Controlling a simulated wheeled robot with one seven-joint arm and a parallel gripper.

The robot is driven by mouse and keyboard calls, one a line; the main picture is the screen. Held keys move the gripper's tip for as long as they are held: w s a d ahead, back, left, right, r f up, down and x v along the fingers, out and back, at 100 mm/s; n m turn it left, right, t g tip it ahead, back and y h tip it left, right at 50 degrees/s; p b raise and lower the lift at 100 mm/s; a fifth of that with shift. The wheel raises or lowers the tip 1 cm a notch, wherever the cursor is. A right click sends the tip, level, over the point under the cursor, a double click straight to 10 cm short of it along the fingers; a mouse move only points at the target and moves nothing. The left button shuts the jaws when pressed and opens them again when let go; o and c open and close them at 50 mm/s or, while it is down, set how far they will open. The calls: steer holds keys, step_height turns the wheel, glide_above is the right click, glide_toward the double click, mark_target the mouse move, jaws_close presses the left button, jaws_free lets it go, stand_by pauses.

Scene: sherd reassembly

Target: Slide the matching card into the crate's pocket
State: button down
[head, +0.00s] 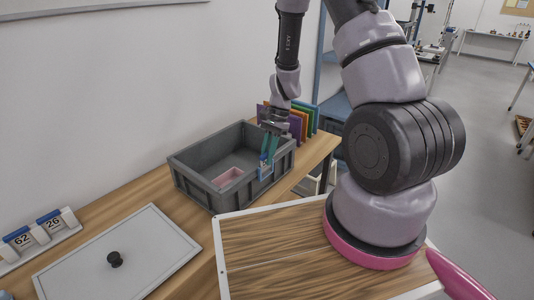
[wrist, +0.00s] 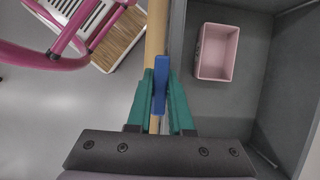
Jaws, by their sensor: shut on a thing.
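My gripper (head: 269,150) has teal fingers and is at the right-hand outer wall of the grey crate (head: 190,178). It is shut on a blue-topped card (head: 265,168), seen nearly edge-on between the fingertips in the wrist view (wrist: 159,88). The card is upright, just outside the crate's wall (wrist: 177,40). The pocket cannot be made out clearly behind the card and fingers, so I cannot tell whether the card is inside it. Two other blue-topped cards, marked 62 (head: 22,239) and 26 (head: 52,222), stand in a white rack at the left.
A pink box (head: 228,177) sits inside the crate. Purple, orange and green upright panels (head: 301,118) stand behind the crate. The table's edge runs close beside the crate.

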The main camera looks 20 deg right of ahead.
steer(key=shift+f, duration=0.1)
stand_by(0.3)
steer(key=shift+f, duration=0.1)
steer(key=c, duration=0.7)
jaws_free()
steer(key=shift+c, duration=0.2)
steer(key=v, duration=1)
steer(key=shift+r, duration=0.3)
steer(key=shift+w+d+r, duration=0.1)
